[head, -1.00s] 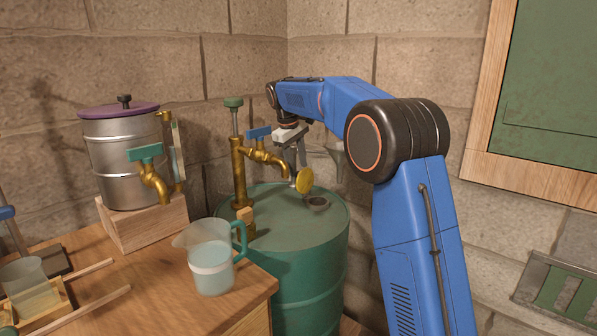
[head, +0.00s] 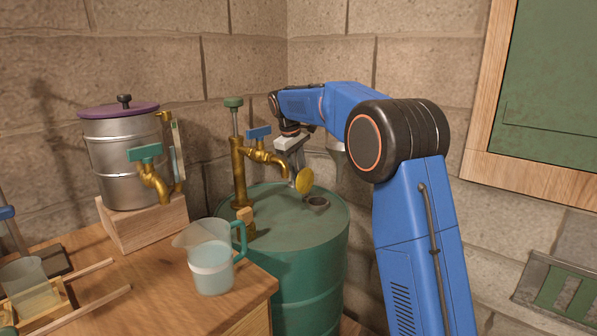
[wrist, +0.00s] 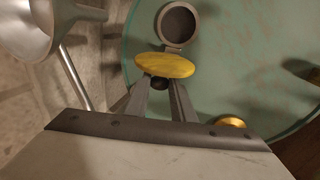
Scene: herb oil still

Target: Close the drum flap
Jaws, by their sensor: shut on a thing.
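The yellow round flap (head: 304,180) stands raised beside the open round port (head: 318,203) on top of the green drum (head: 315,255). In the wrist view the flap (wrist: 165,65) stands nearly edge-on next to the dark port (wrist: 178,25). My gripper (head: 294,181) is at the flap's back side, away from the port. Its two fingers (wrist: 159,87) are shut on a small dark knob (wrist: 159,83) on the back of the flap. The fingertips partly hide the knob.
A brass pump (head: 239,170) with a spout rises from the drum left of the flap. A measuring jug (head: 211,265) stands on the wooden bench (head: 165,275). A metal funnel-shaped thing (wrist: 28,25) is near my gripper at left in the wrist view.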

